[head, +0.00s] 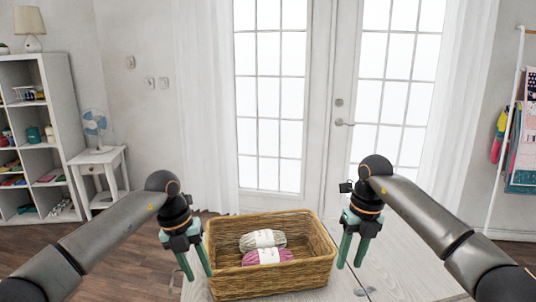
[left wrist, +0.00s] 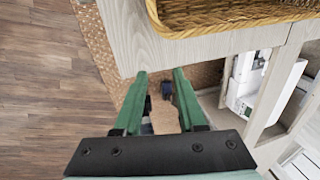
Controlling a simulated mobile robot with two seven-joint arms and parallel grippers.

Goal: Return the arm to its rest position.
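Both my arms reach forward over the front of the scene in the head view. My left gripper (head: 198,271) points down just left of the wicker basket (head: 222,284), open and empty. In the left wrist view its green fingers (left wrist: 158,78) are spread apart with nothing between them. They hang by the table's edge, with the basket rim (left wrist: 225,22) at the top right. My right gripper (head: 350,263) points down just right of the basket, its fingers apart and empty. The basket holds a cream yarn skein (head: 262,239) and a pink yarn skein (head: 268,257).
In the left wrist view, a white machine (left wrist: 248,80) sits below the tabletop. A white side table (head: 98,160) with a fan and a shelf (head: 50,110) stand at the left. Glass doors are behind.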

